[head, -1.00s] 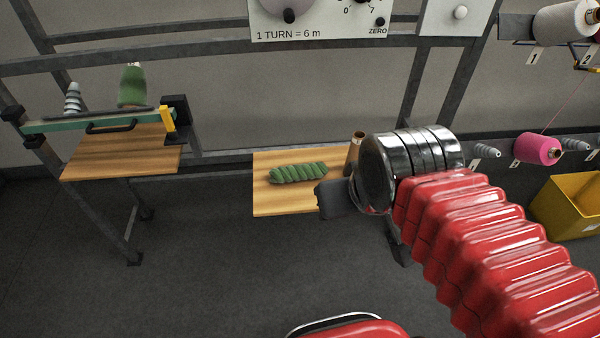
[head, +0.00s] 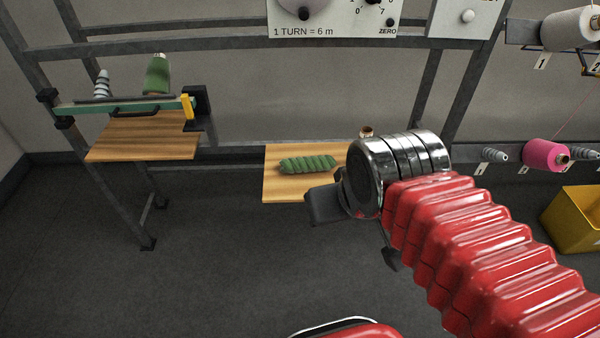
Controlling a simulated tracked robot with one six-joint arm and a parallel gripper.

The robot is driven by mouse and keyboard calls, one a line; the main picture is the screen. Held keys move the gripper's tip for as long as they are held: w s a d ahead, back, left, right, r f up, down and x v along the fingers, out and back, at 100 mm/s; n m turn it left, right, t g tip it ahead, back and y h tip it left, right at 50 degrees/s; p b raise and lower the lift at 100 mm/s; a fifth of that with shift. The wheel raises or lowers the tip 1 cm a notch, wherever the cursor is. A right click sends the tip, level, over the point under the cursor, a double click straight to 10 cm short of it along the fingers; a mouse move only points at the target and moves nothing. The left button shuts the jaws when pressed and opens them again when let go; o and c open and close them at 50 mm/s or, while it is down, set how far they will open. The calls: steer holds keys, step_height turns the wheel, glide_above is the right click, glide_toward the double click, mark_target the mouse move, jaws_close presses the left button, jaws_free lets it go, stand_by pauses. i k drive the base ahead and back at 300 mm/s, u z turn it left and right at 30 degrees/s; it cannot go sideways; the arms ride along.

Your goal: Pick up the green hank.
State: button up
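The green hank (head: 308,164) is a twisted, ribbed bundle lying on its side on a small wooden shelf (head: 283,193) below the dial panel. My gripper (head: 325,204) shows only as a dark block at the end of my silver wrist, just in front of and below the shelf's right part in the picture. It appears apart from the hank, though the depth gap is hard to judge. Its fingers are mostly hidden behind my wrist, so I cannot tell whether they are open or shut.
A brown cone top (head: 366,133) shows behind my wrist. A pink spool (head: 545,154) and yellow bin (head: 580,218) are at right. Floor ahead is clear.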

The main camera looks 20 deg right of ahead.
mark_target(305, 164)
steer(key=u, duration=0.4)
steer(key=k, duration=0.5)
steer(key=u, duration=0.9)
steer(key=k, duration=0.75)
steer(key=u, duration=0.65)
steer(key=i, duration=1.9)
steer(key=z, duration=1.1)
steer(key=i, duration=0.8)
steer(key=z, duration=0.5)
